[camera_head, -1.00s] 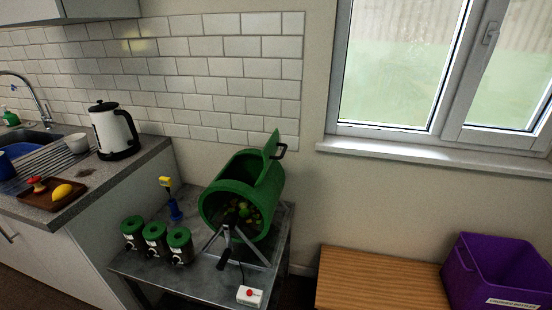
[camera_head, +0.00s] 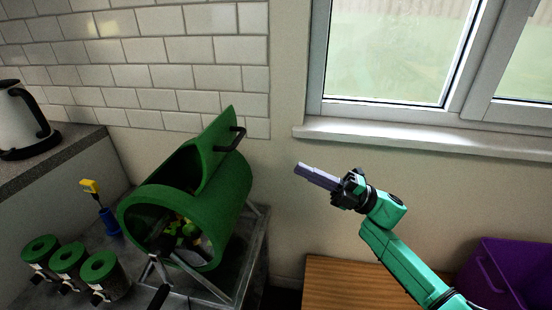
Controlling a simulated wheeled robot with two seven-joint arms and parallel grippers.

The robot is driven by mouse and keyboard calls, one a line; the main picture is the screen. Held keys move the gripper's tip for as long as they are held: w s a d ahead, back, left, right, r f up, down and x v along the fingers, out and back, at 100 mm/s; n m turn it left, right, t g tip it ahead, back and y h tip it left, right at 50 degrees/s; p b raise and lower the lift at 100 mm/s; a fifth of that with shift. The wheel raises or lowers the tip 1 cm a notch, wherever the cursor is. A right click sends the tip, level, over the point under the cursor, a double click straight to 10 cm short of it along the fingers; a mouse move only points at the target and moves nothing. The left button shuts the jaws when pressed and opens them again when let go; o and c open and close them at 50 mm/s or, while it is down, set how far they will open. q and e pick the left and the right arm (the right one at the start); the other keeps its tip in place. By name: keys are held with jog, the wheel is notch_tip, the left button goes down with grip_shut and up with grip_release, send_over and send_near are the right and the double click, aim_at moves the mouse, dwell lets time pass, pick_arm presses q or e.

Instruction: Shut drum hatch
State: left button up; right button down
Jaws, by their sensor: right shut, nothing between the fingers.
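The green drum (camera_head: 235,190) lies on its side on a stand on the metal table. Its round front end is open, and small green and yellow bits show inside. Its hatch (camera_head: 215,148) is a green flap standing up and open at the top, with a black handle (camera_head: 233,139) on its right side. My right gripper (camera_head: 300,168) is to the right of the drum and the hatch handle, apart from both in the picture. Its fingers are shut and empty, pointing left. My left gripper is not in view.
Several green-lidded canisters (camera_head: 68,258) and a blue holder with a yellow-topped tool (camera_head: 109,222) stand left of the drum. A wooden bench (camera_head: 345,285) and a purple crate (camera_head: 510,262) are at lower right. A kettle (camera_head: 22,120) stands on the left counter. The wall and window sill (camera_head: 420,138) are behind.

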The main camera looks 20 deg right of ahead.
aim_at(240, 140)
jog(key=p+x, duration=0.1)
jog(key=x, duration=0.3)
jog(key=p+x, duration=0.1)
jog(key=x, duration=0.3)
jog(key=p+x, duration=0.1)
jog(key=x, duration=0.3)
jog(key=shift+s+a+r+p, duration=0.15)
jog(key=shift+s+r+p, duration=0.15)
jog(key=shift+r+p, duration=0.05)
jog(key=shift+w+a, duration=0.2)
jog(key=shift+a, duration=0.1)
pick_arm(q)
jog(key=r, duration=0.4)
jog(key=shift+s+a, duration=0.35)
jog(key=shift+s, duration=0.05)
pick_arm(e)
jog(key=shift+w, duration=0.1)
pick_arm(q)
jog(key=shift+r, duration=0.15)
